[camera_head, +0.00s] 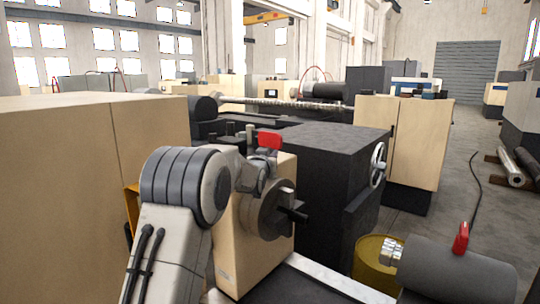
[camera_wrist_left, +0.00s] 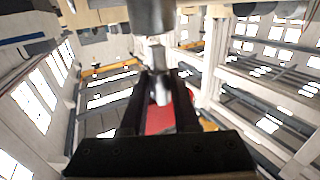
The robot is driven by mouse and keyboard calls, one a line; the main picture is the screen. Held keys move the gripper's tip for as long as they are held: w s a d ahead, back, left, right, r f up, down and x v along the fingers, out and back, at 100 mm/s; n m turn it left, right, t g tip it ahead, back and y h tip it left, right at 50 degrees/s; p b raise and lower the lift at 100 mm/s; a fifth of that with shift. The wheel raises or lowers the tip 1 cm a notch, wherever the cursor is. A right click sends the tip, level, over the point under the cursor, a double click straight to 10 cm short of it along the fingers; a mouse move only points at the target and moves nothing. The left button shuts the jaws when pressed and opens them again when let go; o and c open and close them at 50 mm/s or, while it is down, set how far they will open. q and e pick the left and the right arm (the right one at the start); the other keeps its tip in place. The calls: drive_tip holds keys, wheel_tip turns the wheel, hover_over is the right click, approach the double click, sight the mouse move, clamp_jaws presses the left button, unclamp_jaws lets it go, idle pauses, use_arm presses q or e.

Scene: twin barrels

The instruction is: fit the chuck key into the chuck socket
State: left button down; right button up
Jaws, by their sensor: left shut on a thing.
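The chuck (camera_head: 268,212) is a dark grey round body with black jaws, on the front of a beige machine head in the head view. My left gripper (camera_head: 262,160) is just above it, partly hidden by my own wrist. A red piece (camera_head: 270,139), seemingly the chuck key's handle, shows at the gripper. In the left wrist view, the black fingers (camera_wrist_left: 160,92) are closed around the key's metal shank, with red (camera_wrist_left: 160,120) behind. A grey cylinder (camera_wrist_left: 152,14) stands beyond the key's tip. The socket is not distinguishable, and I cannot tell whether the tip touches it.
A large beige cabinet (camera_head: 80,185) fills the left side. A dark machine block (camera_head: 325,170) with a handwheel (camera_head: 378,165) stands right of the chuck. A yellow drum (camera_head: 372,258) and a grey cylinder (camera_head: 455,275) with a red lever (camera_head: 461,238) are at lower right. Floor shows at right.

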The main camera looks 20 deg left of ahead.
use_arm(q)
drive_tip(key=shift+r+b, duration=0.1)
drive_tip(key=shift+b, duration=0.2)
drive_tip(key=shift+f+b, duration=1.75)
drive_tip(key=shift+b, duration=0.15)
drive_tip(key=c, duration=0.6)
unclamp_jaws()
drive_tip(key=shift+r, duration=0.1)
drive_tip(key=s+b, duration=0.1)
drive_tip(key=s, duration=0.2)
drive_tip(key=s+d+b, duration=0.1)
drive_tip(key=s+b, duration=0.1)
drive_tip(key=s, duration=0.2)
drive_tip(key=s+b, duration=0.1)
drive_tip(key=s, duration=0.2)
drive_tip(key=shift+s+d+b, duration=0.15)
drive_tip(key=shift+s+b, duration=0.05)
drive_tip(key=shift+b, duration=0.2)
